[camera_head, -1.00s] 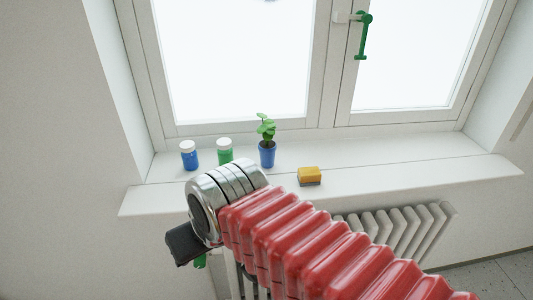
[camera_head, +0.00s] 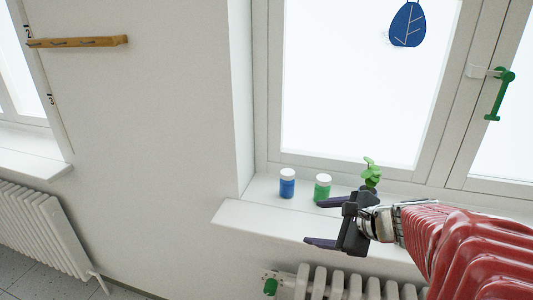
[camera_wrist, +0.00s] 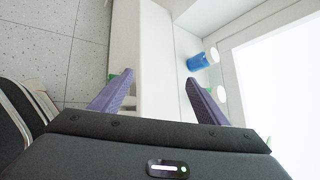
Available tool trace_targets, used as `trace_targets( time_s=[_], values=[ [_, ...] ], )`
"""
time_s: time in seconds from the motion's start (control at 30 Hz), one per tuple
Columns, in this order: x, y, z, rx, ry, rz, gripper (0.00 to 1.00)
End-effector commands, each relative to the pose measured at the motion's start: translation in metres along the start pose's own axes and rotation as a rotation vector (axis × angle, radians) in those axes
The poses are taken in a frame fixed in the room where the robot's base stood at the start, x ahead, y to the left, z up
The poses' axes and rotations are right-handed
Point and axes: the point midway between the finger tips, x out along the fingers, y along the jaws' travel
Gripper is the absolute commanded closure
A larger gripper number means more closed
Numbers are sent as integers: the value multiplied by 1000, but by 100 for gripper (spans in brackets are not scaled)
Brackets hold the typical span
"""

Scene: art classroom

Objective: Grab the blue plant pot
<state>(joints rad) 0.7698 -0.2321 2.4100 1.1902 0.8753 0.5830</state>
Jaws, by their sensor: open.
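The plant's green leaves (camera_head: 371,172) show above my wrist in the head view, on the windowsill. Its blue pot is hidden there behind my gripper and wrist. My gripper (camera_head: 312,222) is open and empty, in front of the sill, with its fingers pointing left. In the wrist view, the two purple fingers of my gripper (camera_wrist: 158,82) are spread wide with nothing between them. I cannot make out the plant pot in the wrist view.
A blue jar (camera_head: 287,188) and a green jar (camera_head: 322,188), both white-lidded, stand on the windowsill (camera_head: 250,217) left of the plant. The blue jar also shows in the wrist view (camera_wrist: 197,62). A radiator (camera_head: 335,284) is below the sill. A green window handle (camera_head: 499,95) is at the upper right.

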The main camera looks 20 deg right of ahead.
Motion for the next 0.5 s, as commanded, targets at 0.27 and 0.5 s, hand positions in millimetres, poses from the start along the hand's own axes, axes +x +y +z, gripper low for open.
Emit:
trace_targets(
  time_s=[0.27,0.5],
  values=[
    [-30,-74,-95,577,-38,-294,32],
    [-62,-106,-158,877,-84,-480,32]
  ],
)
